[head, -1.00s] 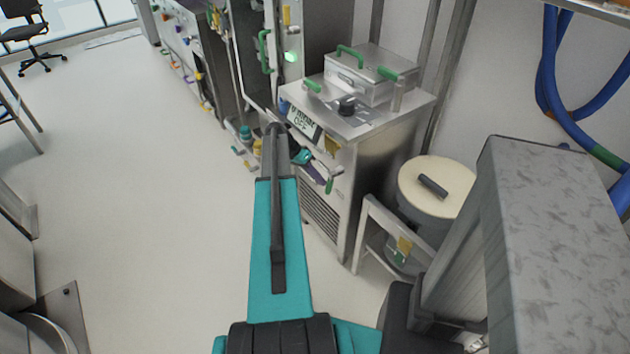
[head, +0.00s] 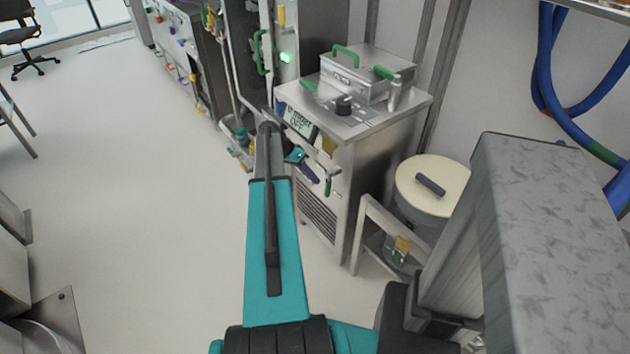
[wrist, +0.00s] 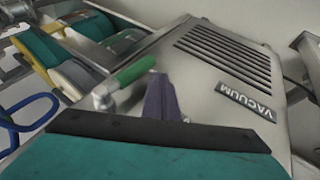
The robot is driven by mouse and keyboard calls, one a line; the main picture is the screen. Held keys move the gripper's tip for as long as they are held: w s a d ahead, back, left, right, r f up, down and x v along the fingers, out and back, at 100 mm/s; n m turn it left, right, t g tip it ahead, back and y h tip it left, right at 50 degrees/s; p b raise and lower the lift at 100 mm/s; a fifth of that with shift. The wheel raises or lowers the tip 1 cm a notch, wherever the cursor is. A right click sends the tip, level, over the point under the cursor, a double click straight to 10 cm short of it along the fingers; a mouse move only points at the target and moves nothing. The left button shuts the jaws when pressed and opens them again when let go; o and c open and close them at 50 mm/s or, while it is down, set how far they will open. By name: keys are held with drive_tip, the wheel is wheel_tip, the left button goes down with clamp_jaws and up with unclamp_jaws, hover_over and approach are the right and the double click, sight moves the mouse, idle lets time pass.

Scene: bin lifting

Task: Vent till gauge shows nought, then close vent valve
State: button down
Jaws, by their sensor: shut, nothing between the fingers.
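A steel cabinet with a VACUUM label (wrist: 245,100) on its front stands ahead of my arm. Its tilted display (head: 300,120) shows "OFF" on the lower line; the upper line is too small and partly hidden to read a number. A green-handled valve lever (head: 328,186) hangs on the cabinet front below the display. A green handle on a metal stem (wrist: 134,70) shows close to my fingers in the wrist view. My gripper (head: 311,175), with dark purple fingers, is shut and empty just left of the front lever. I cannot tell whether they touch.
A steel lidded chamber (head: 362,78) with green handles and a black knob (head: 344,104) sit on the cabinet top. A drum with a cream lid (head: 432,188) and a low metal frame (head: 372,232) stand to the right. The floor (head: 150,200) at left is clear.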

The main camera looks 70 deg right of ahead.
drive_tip(key=w+d+f+b+v, duration=0.1)
drive_tip(key=v, duration=0.9)
drive_tip(key=shift+w+d+r, duration=0.15)
drive_tip(key=shift+w+r, duration=0.15)
drive_tip(key=shift+w, duration=0.15)
drive_tip(key=shift+w+f+b, duration=0.15)
drive_tip(key=shift+f+b, duration=0.05)
drive_tip(key=shift+b, duration=0.8)
